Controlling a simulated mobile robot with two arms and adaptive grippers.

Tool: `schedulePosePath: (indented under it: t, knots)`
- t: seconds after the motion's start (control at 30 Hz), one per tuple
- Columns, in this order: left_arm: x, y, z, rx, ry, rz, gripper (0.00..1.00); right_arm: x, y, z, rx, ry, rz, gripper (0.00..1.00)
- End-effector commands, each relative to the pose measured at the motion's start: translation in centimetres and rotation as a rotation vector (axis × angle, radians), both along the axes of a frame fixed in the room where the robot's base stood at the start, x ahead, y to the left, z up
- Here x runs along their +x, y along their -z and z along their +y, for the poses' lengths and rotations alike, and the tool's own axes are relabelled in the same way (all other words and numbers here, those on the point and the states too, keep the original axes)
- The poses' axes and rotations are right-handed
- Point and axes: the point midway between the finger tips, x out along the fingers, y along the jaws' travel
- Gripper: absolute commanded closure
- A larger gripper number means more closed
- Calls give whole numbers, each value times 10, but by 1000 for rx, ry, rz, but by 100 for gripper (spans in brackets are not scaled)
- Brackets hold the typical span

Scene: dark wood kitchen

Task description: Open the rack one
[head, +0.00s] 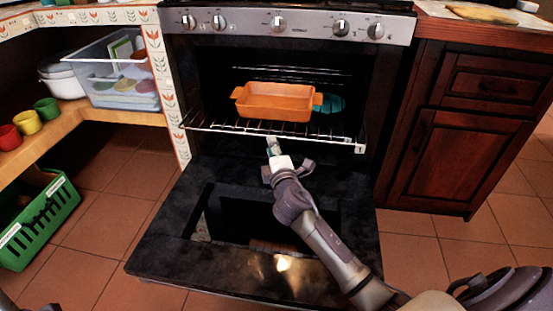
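The oven (172,215) stands with its door folded down flat towards me. A wire rack (220,126) sits in the oven and its front edge sticks out a little past the opening. An orange baking dish (272,103) rests on the rack, with a teal item (330,103) beside it on the right. My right gripper (272,143) is at the middle of the rack's front edge, seemingly touching it. Its fingers are too small to tell whether they are closed on the bar. My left gripper is not in view.
The lowered oven door (160,253) lies under my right arm. A wooden cabinet (448,160) stands on the right. On the left, a shelf holds a clear bin (115,85) and coloured cups (27,122), with a green crate (45,225) below.

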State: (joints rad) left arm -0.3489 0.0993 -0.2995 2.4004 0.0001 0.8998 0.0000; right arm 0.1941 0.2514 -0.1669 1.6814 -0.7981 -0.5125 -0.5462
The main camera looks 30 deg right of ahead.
Motion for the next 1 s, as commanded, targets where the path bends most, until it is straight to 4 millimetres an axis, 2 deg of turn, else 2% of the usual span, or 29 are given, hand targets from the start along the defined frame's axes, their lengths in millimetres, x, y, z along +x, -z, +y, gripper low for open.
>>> schedulePosePath:
  t: [0.1,0.33,0.5,0.93,1.0]
  knots:
    - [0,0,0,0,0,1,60,-25,1,7,2,-1,1,67]
    - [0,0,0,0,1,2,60,-54,0,14,1,0,1,67]
    - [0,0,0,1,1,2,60,-60,0,15,0,1,1,67]
    - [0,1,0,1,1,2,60,-59,0,16,2,-1,-1,67]
    - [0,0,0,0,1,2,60,-60,-1,21,18,-21,-10,67]
